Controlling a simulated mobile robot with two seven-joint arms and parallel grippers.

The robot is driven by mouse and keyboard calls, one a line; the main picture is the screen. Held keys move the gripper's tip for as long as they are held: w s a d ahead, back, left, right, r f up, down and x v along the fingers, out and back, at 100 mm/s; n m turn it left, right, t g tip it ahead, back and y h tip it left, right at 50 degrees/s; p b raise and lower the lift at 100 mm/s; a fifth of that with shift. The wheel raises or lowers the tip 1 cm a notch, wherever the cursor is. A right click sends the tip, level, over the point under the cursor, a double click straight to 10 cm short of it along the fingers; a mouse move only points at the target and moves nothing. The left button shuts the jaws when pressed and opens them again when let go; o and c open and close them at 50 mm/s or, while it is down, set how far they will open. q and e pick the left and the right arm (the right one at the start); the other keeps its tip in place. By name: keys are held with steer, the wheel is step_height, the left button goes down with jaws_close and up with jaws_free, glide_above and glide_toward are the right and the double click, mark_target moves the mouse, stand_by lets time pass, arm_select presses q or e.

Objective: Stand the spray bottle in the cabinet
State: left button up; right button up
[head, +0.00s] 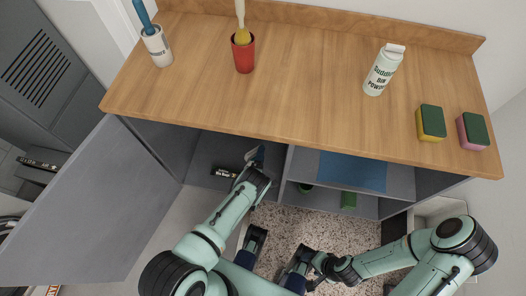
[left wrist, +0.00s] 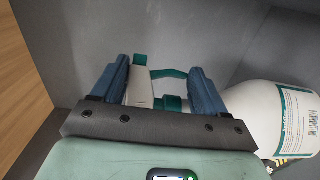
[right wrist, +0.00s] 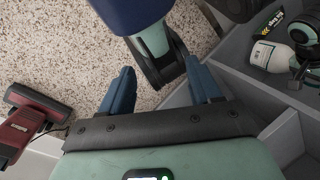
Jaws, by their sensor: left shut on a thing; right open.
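The spray bottle (left wrist: 282,108) is white with a teal trigger and a teal-edged label. My left gripper (left wrist: 160,85) is shut on its head, below the trigger in the left wrist view. In the head view my left gripper (head: 256,158) reaches into the left compartment of the grey cabinet (head: 402,182), and the bottle is mostly hidden. The bottle also shows in the right wrist view (right wrist: 268,57); I cannot tell if its base touches the cabinet floor. My right gripper (right wrist: 158,72) is open and empty, low over the speckled floor.
A black-and-yellow item (right wrist: 265,20) is close beside the bottle. The cabinet door (head: 90,205) stands open at left. The right side has a shelf with a blue piece (head: 352,171) and green things below. The wooden top holds a powder bottle (head: 383,72), sponges (head: 431,122) and a red cup (head: 243,55).

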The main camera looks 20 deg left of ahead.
arm_select(q)
step_height(320, 180, down, 5)
steer(key=b, duration=0.4)
steer(key=shift+f+b, duration=0.65)
steer(key=shift+f, duration=0.05)
arm_select(e)
steer(key=w+d+f+t+h, duration=0.1)
steer(key=w+d+f+t, duration=0.1)
steer(key=w+f, duration=0.4)
steer(key=shift+w+d+f+m, duration=0.15)
steer(key=shift+w+d+m, duration=0.15)
steer(key=shift+w+d, duration=0.3)
